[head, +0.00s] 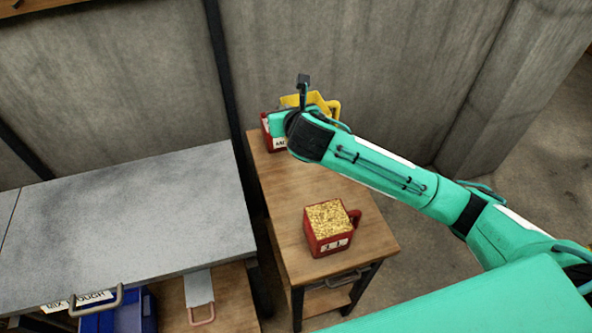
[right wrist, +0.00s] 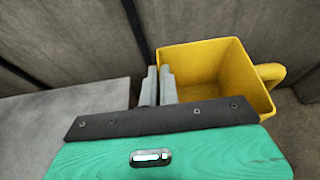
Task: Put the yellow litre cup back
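The yellow litre cup (head: 325,104) is at the far end of the narrow wooden table (head: 345,185), partly hidden behind my right wrist. In the right wrist view the yellow cup (right wrist: 205,62) is open-topped and looks empty, with its handle to the right. My right gripper (right wrist: 159,84) has its grey fingers close together, one on each side of the cup's left wall, pinching it. The gripper (head: 288,104) is mostly hidden in the head view. I cannot tell whether the cup touches the table. My left gripper is out of view.
A red labelled container (head: 268,134) stands at the table's far end, partly hidden by my wrist. A red cup full of grain (head: 328,242) stands at the near end. A grey-topped counter (head: 130,220) is at left. Concrete walls stand behind. The table's middle is clear.

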